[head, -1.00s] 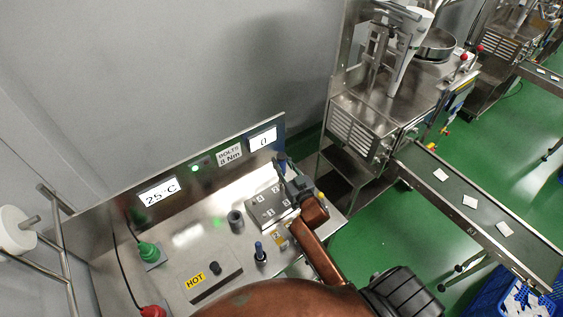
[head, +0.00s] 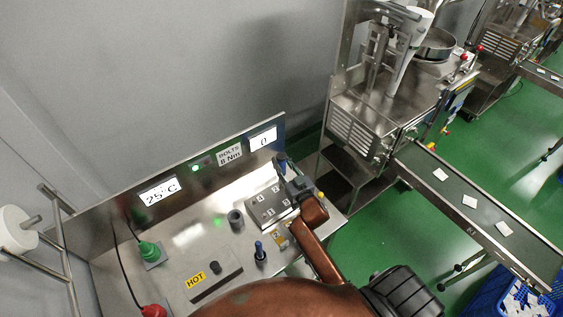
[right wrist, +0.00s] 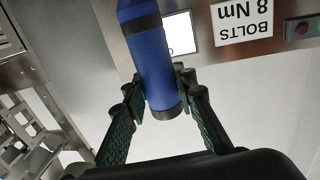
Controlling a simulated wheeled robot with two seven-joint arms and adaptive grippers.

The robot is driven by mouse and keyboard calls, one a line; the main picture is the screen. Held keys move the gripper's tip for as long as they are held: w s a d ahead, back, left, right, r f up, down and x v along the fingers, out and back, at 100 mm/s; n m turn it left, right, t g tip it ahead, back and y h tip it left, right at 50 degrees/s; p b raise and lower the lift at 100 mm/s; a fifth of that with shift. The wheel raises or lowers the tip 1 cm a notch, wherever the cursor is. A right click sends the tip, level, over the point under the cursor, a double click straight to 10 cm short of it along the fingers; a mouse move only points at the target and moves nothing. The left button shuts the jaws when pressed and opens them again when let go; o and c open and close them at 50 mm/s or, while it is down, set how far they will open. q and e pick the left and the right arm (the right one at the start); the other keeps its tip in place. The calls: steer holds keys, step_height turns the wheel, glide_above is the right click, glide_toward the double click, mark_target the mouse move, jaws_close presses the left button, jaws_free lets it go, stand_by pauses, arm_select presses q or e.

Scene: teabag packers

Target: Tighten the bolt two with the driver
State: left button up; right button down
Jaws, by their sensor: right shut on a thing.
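My right gripper (head: 291,184) is at the right end of the steel bench, beside the numbered bolt plate (head: 262,213). It is shut on the driver, whose blue handle (right wrist: 158,65) stands between the two fingers in the right wrist view. The driver's blue top (head: 281,160) also shows above the gripper in the head view. The driver's tip is hidden, so I cannot tell whether it touches a bolt. Bolt two cannot be made out clearly. The display (head: 263,139) behind the plate reads 0, beside the "BOLTS 8 Nm" label (head: 229,154). My left gripper is out of view.
The steel back panel (head: 110,222) rises behind.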

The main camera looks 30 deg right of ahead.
steer(key=shift+f+b, duration=0.5)
steer(key=shift+f, duration=0.5)
stand_by(0.4)
steer(key=shift+s+f, duration=0.1)
steer(key=shift+f, duration=0.35)
stand_by(0.9)
